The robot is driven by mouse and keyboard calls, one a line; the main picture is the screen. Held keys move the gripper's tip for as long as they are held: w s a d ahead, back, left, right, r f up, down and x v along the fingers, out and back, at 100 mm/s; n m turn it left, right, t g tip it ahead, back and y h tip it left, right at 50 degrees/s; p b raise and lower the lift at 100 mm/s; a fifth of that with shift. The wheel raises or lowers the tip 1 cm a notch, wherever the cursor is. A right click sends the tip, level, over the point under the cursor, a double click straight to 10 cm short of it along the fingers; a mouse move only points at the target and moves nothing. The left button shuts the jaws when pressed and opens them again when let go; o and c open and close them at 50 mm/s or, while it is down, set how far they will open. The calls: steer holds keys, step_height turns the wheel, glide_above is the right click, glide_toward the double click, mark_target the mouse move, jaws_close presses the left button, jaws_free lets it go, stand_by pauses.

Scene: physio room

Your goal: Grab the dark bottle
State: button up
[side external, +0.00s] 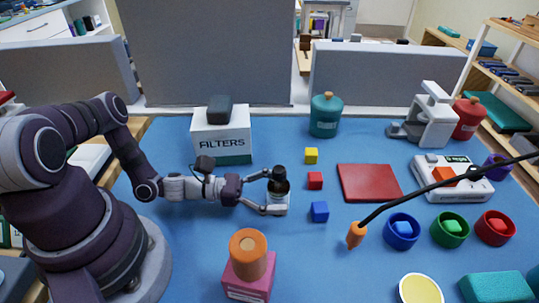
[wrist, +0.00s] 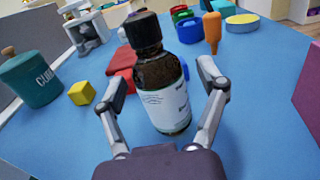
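The dark bottle (wrist: 160,76) is brown with a black cap and a white label. It stands upright on the blue table, and in the side external view it (side external: 279,186) is at the end of my arm, partly hidden by the fingers. My gripper (side external: 276,193) is low over the table with one finger on each side of the bottle. In the wrist view my gripper (wrist: 163,80) is spread open, with blue table showing between each finger and the bottle.
Yellow (side external: 311,156), red (side external: 315,180) and blue (side external: 320,211) cubes lie right of the bottle. A red mat (side external: 369,170) lies beyond them. A FILTERS box (side external: 221,140) and a teal canister (side external: 325,117) stand behind. A pink block with an orange cylinder (side external: 248,255) is in front.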

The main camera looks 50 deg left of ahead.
steer(key=c, duration=1.2)
steer(key=shift+c, duration=0.2)
